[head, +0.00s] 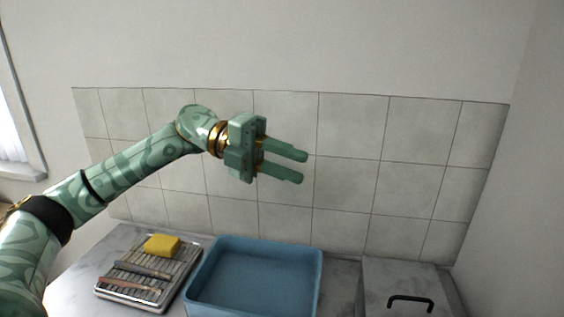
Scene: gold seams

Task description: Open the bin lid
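A grey box-shaped bin (403,270) stands at the lower right of the head view. Its flat lid looks closed and carries a black bar handle (410,299) near the bottom edge of the picture. The bin's front and lower part are cut off. My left gripper (303,168) is raised in front of the tiled wall, up and to the left of the bin, well apart from it. Its two green fingers point right with a gap between them, and nothing is held. My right gripper is not in view.
A blue open tub (254,243), which looks empty, stands left of the bin. Further left, a metal rack (187,263) holds a yellow sponge (162,245) and a few thin tools. A tiled wall (420,140) closes the back, and a plain wall stands at the right.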

